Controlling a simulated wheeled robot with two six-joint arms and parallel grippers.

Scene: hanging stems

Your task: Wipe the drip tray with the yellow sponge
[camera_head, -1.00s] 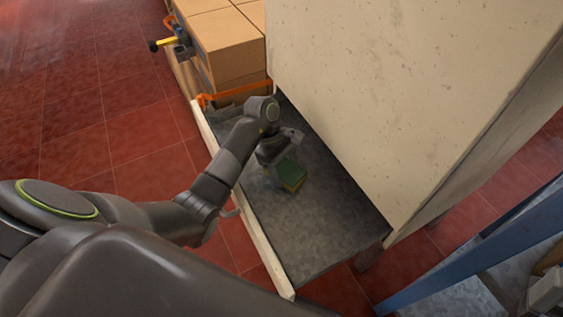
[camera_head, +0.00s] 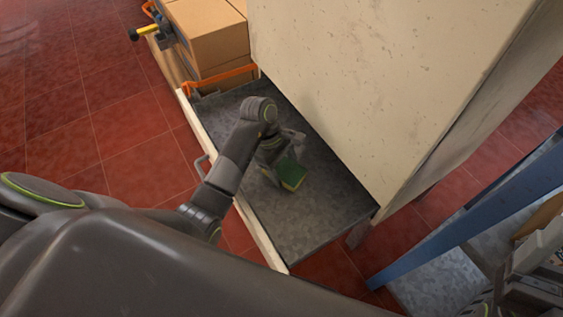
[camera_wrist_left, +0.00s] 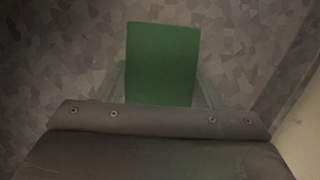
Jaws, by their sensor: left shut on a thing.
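The sponge shows a green upper face and a thin yellow edge in the head view (camera_head: 292,175). In the left wrist view its green face (camera_wrist_left: 162,62) stands between the two fingers. My left gripper (camera_head: 281,168) is shut on it, pointing down at the grey mottled drip tray (camera_head: 315,235). The sponge is low over the tray and seems to touch it; its underside is hidden. Grey and dark parts at the lower right edge of the head view may be my right arm and gripper (camera_head: 535,265); their jaw state is unclear.
A tall cream panel (camera_head: 370,80) rises along the tray's right side. A pale rim (camera_head: 262,238) with a handle edges the left. Cardboard boxes (camera_head: 208,35) and an orange bar (camera_head: 222,75) stand at the far end. A blue beam (camera_head: 455,235) is at the right. The tray's near part is clear.

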